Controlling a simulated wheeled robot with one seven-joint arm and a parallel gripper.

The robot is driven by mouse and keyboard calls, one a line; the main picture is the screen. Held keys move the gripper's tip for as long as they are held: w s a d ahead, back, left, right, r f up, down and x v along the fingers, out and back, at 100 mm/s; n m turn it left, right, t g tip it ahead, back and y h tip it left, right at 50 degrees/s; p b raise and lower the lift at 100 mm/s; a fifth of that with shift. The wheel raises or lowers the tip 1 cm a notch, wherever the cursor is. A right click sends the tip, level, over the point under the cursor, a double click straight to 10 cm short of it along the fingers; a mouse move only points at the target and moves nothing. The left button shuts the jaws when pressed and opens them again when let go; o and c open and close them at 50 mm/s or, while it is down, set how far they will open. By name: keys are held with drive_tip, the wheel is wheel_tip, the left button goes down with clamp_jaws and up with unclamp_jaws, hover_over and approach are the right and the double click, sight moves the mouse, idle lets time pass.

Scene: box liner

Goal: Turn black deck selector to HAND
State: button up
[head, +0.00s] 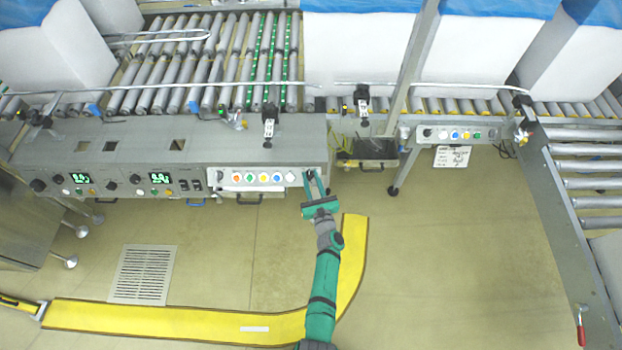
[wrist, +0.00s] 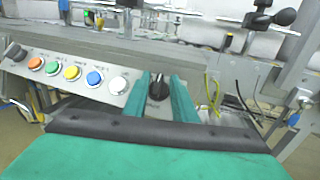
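A black selector knob (wrist: 158,88) sits at the right end of the front button panel (head: 265,179). In the wrist view it shows between the two green fingers of my gripper (wrist: 161,78). The fingers are apart, one on each side of the knob, with a narrow gap visible beside it; I see no clear contact. In the head view my gripper (head: 314,174) reaches the panel's right end and hides the knob there. The knob's label and pointer position are too small to read. A second black knob (wrist: 15,52) sits at the panel's left end.
Orange, green, yellow, blue and white buttons (wrist: 118,85) line the panel left of my gripper. A small black bin (head: 378,160) and a post stand to the right. Another button panel (head: 457,134) is farther right. The floor in front is open, with a yellow strip (head: 180,318).

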drive_tip(key=shift+w, duration=0.15)
drive_tip(key=shift+d+r+n+y, duration=0.1)
drive_tip(key=shift+d+n+y, duration=0.1)
drive_tip(key=shift+n+y, duration=0.45)
drive_tip(key=n+g+y, duration=0.1)
drive_tip(key=n, duration=0.1)
drive_tip(key=n+g+y, duration=0.1)
drive_tip(key=n, duration=0.1)
drive_tip(key=shift+w+r+g+y, duration=0.1)
drive_tip(key=shift+w+g+y, duration=0.05)
drive_tip(key=shift+g+y, duration=0.15)
drive_tip(key=n+g+y, duration=0.2)
drive_tip(key=n, duration=0.2)
drive_tip(key=shift+g, duration=0.3)
drive_tip(key=shift+n+g, duration=0.8)
drive_tip(key=shift+n, duration=0.15)
drive_tip(key=shift+c, duration=0.2)
drive_tip(key=shift+y, duration=0.25)
clamp_jaws()
drive_tip(key=o, duration=0.8)
unclamp_jaws()
drive_tip(key=shift+a, duration=0.1)
drive_tip(key=shift+f, duration=0.2)
